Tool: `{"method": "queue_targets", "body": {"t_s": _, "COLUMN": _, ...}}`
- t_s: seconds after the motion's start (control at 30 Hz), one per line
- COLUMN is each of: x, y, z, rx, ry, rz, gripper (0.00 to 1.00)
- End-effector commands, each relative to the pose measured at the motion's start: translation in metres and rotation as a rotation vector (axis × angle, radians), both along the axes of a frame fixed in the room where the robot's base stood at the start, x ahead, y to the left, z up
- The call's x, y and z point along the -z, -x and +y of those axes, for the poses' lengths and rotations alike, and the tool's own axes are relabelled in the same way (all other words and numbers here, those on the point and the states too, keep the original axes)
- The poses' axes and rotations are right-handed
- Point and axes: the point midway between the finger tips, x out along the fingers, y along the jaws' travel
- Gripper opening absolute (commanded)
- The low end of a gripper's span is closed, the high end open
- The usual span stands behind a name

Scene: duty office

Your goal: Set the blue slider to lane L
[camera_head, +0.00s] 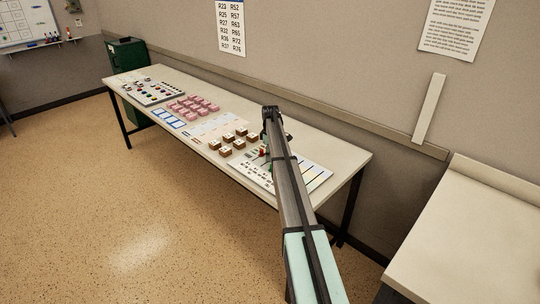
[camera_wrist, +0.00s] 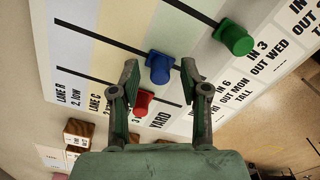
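The blue slider (camera_wrist: 159,67) is a round knob near the right end of its dark slot on the lane board (camera_wrist: 110,22). My gripper (camera_wrist: 160,72) is open, with one finger on each side of the blue knob and a visible gap at both sides. The red slider (camera_wrist: 143,103) sits just below it, and the green slider (camera_wrist: 233,37) is up to the right. Labels for lane R, lane C and Yard show along the board's lower edge. The label between lane C and Yard is covered by my gripper, so no lane L label is readable.
In the head view, the board (camera_head: 318,176) lies at the right end of the long table (camera_head: 325,142). Brown blocks (camera_head: 225,151), pink blocks (camera_head: 190,105) and blue-edged cards (camera_head: 171,121) lie further left. A separate counter (camera_head: 470,240) stands at right.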

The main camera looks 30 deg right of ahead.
Motion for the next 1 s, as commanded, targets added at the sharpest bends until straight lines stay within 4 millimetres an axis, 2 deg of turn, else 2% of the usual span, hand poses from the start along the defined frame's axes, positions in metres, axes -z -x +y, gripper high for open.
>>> {"method": "queue_targets", "body": {"t_s": 0.23, "x": -0.014, "y": 0.0, "z": 0.0, "rx": 0.0, "ry": 0.0, "rz": -0.001, "gripper": 0.46}}
{"method": "queue_targets", "body": {"t_s": 0.7, "x": -0.096, "y": -0.001, "z": 0.0, "rx": 0.0, "ry": 0.0, "rz": -0.001, "gripper": 0.46}}
{"method": "queue_targets", "body": {"t_s": 0.83, "x": -0.112, "y": 0.0, "z": 0.0, "rx": 0.0, "ry": 0.001, "rz": -0.001, "gripper": 0.46}}
{"method": "queue_targets", "body": {"t_s": 1.0, "x": -0.119, "y": 0.0, "z": 0.0, "rx": 0.0, "ry": 0.0, "rz": 0.0, "gripper": 0.46}}
